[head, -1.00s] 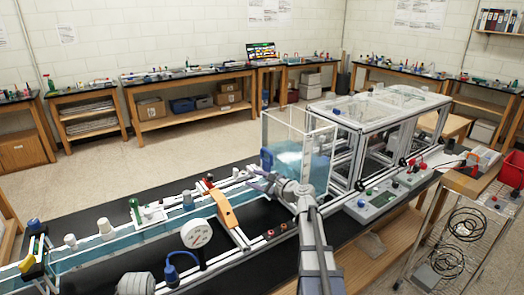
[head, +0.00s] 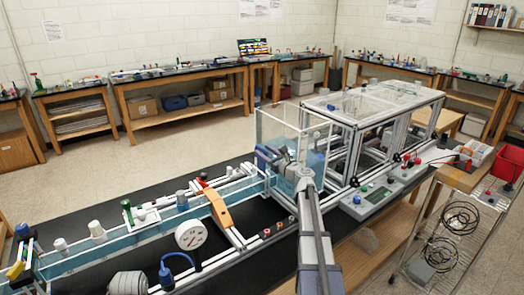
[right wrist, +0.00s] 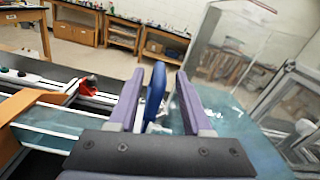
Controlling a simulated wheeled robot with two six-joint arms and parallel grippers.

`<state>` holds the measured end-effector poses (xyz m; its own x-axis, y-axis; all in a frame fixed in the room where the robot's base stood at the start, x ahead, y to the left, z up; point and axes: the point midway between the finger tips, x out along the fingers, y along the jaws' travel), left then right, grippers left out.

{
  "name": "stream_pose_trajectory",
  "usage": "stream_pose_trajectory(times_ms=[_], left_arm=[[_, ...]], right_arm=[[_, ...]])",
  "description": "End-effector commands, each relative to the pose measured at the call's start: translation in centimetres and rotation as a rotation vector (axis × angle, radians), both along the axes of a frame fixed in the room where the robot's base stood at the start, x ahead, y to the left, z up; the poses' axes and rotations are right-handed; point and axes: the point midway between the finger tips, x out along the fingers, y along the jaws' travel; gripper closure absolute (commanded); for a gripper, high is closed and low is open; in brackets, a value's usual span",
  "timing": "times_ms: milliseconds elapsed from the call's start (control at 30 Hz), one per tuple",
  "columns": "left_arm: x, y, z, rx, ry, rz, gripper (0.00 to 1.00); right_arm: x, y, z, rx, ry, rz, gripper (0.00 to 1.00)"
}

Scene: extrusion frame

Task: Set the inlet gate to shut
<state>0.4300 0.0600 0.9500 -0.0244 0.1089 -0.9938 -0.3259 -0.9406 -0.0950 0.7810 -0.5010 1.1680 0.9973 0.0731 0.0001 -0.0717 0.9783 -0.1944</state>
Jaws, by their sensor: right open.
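A blue handle, which appears to be the inlet gate's lever, stands upright in the right wrist view (right wrist: 155,92). It is beside the clear water tank (right wrist: 240,60), at the end of the water channel. My right gripper (right wrist: 161,78) is open, with its two purple-grey fingers on either side of the handle. A gap shows at both sides, wider on the right. In the head view my right gripper (head: 268,156) is at the tank's near left side and largely hides the handle. The handle's lower end is hidden by the gripper body.
The water channel (head: 150,224) runs left from the tank, crossed by an orange arch (head: 219,209). A round gauge (head: 190,235) stands in front. An aluminium frame (head: 352,150) and a control box (head: 367,200) are to the right.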

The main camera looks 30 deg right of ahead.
Motion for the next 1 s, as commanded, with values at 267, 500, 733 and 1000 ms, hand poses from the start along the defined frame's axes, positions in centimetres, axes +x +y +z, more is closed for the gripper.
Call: stream_pose_trajectory(times_ms=[267,500,733,1000], left_arm=[[0.0,0.0,0.0,0.000,0.000,0.000,0.33],[0.0,0.0,0.0,0.000,0.000,0.000,0.33],[0.0,0.0,0.0,0.000,0.000,0.000,0.33],[0.0,0.0,0.0,0.000,0.000,0.000,0.33]], right_arm=[[2.2,0.1,0.0,-0.001,0.000,0.000,0.50],[2.1,0.2,0.0,-0.001,0.000,0.000,0.59],[2.1,0.2,0.0,-0.001,0.000,0.000,0.85],[2.1,0.1,0.0,0.000,0.000,0.000,1.00]])
